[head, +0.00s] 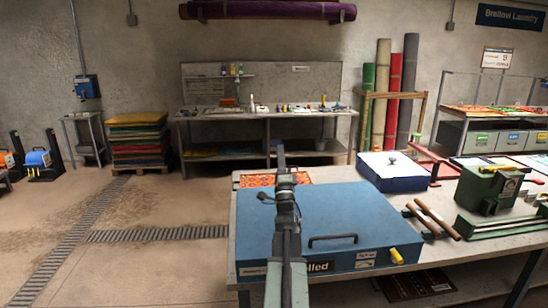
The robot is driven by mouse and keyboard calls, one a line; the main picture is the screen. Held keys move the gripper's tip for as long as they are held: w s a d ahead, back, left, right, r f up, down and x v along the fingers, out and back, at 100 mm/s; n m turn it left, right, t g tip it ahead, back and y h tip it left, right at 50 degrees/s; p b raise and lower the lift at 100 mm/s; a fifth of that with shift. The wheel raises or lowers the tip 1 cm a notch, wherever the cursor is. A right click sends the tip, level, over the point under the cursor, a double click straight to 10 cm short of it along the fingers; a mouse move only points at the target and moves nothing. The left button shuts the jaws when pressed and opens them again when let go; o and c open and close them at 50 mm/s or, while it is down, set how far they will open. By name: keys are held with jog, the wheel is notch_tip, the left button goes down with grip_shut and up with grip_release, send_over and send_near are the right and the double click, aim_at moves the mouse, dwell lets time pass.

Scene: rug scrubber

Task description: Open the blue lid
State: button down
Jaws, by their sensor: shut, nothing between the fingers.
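The blue lid (350,210) is the broad flat top of a large blue box on the near worktable. It lies flat and looks closed. A black bar handle (333,239) sits near its front edge, and a yellow piece (396,256) sits at its front right corner. My gripper (281,152) is at the far end of my raised arm and looks shut and empty. It appears above the box's left part, left of the handle and apart from it. My arm hides part of the lid's left side and front label.
A blue-and-white box with a knob (393,168) stands behind the lid. Wooden-handled bars (432,220) and a green machine (488,188) stand to the right. An orange patterned piece (328,174) lies behind the lid. The floor left of the worktable (232,245) is mostly clear.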

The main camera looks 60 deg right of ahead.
jog(key=shift+w+r, duration=0.15)
dwell(0.5)
jog(key=shift+w, duration=0.1)
dwell(1.0)
notch_tip(320, 180, down, 14)
jog(key=b, duration=1.4)
